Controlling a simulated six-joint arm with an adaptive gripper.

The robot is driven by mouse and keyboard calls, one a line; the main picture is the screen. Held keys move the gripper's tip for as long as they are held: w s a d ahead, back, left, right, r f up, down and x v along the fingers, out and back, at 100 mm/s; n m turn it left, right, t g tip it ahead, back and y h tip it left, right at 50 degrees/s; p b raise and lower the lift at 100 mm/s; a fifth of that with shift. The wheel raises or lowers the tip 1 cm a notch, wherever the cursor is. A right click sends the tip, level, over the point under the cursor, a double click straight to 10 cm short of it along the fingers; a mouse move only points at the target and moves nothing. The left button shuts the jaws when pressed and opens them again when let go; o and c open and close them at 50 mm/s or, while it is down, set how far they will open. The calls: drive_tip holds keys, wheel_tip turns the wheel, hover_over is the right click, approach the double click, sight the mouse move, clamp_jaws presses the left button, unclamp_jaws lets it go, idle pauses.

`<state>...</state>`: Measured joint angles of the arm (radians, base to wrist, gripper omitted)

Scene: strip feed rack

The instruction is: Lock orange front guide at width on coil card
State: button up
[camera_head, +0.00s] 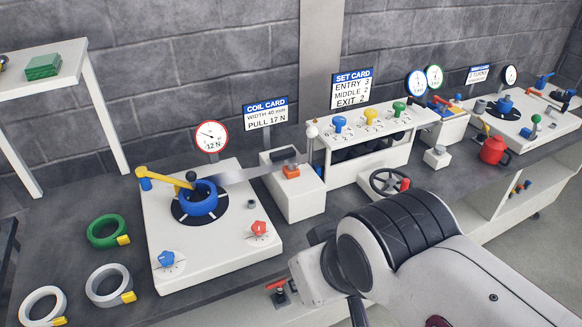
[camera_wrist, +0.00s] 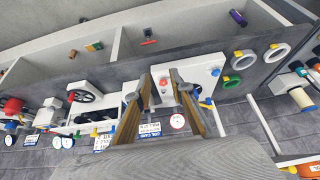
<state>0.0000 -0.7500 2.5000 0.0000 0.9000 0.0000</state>
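The coil card (camera_head: 266,113) reads WIDTH 40 mm and PULL 17 N. The orange front guide (camera_head: 291,172) sits on top of a white block (camera_head: 294,198), by the grey strip (camera_head: 243,173) coming from the blue reel (camera_head: 198,201). A dark flat bar (camera_head: 281,160) lies just behind the guide. In the wrist view, my gripper (camera_wrist: 162,78) has its two long fingers apart with nothing held between them. I cannot make out the orange guide there; the fingers cover part of the feed area. In the head view my fingers do not show; my arm fills the lower right.
A round gauge (camera_head: 211,136) reads 12 N. A red knob (camera_head: 258,229) and a blue knob (camera_head: 166,260) stand on the reel's white base. A handwheel (camera_head: 389,182) is right of the guide block. A white-topped post (camera_head: 312,132) stands close behind it. Spare rings lie at left.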

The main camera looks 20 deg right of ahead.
drive_tip(key=o, duration=0.6)
drive_tip(key=shift+w, duration=0.1)
drive_tip(key=n+t, duration=0.1)
drive_tip(key=t, duration=0.8)
hover_over(302, 193)
drive_tip(key=a, duration=0.2)
drive_tip(key=shift+h, duration=0.4)
wheel_tip(302, 193, down, 12)
drive_tip(key=shift+w+d+r, duration=0.15)
drive_tip(key=shift+r, duration=0.1)
drive_tip(key=shift+d+f+t+y, duration=0.15)
drive_tip(key=shift+d+f+t, duration=0.2)
drive_tip(key=shift+f, duration=0.35)
drive_tip(key=shift+d+f+t+y, duration=0.2)
drive_tip(key=shift+f+t, duration=0.25)
drive_tip(key=shift+f, duration=0.2)
drive_tip(key=shift+d+f+m+t, duration=0.3)
drive_tip(key=shift+f+t, duration=0.1)
drive_tip(key=shift+f, duration=0.2)
drive_tip(key=shift+s+d+f+t, duration=0.3)
drive_tip(key=shift+s+f+t, duration=0.25)
drive_tip(key=shift+s, duration=0.15)
